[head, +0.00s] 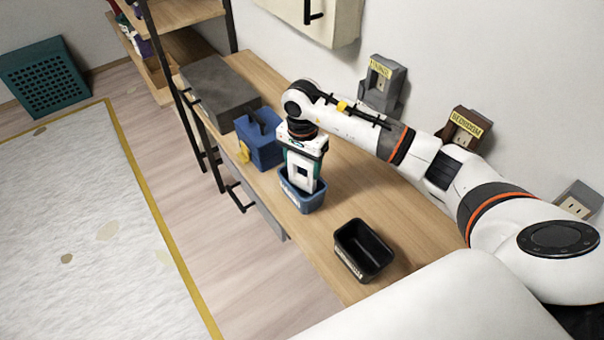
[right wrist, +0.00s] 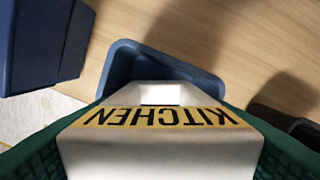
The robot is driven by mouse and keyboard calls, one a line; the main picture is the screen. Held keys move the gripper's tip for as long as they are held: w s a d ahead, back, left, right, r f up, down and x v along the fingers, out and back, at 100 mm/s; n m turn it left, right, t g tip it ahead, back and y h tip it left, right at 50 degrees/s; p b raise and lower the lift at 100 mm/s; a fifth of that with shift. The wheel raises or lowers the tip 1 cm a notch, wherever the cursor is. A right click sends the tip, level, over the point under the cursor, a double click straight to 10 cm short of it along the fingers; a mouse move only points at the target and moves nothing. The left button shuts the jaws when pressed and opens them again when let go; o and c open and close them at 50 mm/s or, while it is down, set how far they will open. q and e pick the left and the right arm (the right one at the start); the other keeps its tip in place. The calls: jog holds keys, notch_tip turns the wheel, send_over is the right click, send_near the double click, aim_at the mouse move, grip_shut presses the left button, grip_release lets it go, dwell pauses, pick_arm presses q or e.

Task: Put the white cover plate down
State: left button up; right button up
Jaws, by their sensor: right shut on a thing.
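The white cover plate (right wrist: 160,150) has a yellow band reading KITCHEN and a square opening. My right gripper (head: 303,168) is shut on it, with green finger pads at both sides in the right wrist view (right wrist: 165,118). The plate hangs upright in the head view (head: 305,183), over the small blue bin (head: 311,204). The blue bin's rim also shows behind the plate in the right wrist view (right wrist: 123,60). Whether the plate's lower edge touches the bin floor is hidden. My left gripper is not in view.
A black bin (head: 364,248) stands nearer on the wooden bench (head: 335,215). A blue box (head: 258,140) and a grey slab (head: 218,88) lie farther back. Wall outlets, one grey (head: 381,88) and one brown labelled BEDROOM (head: 462,128), line the wall beside my arm.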

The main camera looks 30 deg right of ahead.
aim_at(302, 174)
notch_tip(302, 174, down, 4)
jog(key=shift+r+p, duration=0.15)
jog(key=shift+p, duration=0.3)
jog(key=shift+f, duration=0.25)
jog(key=shift+f, duration=0.1)
jog(key=shift+f+b, duration=0.15)
jog(key=shift+b, duration=0.2)
jog(key=o, duration=1.1)
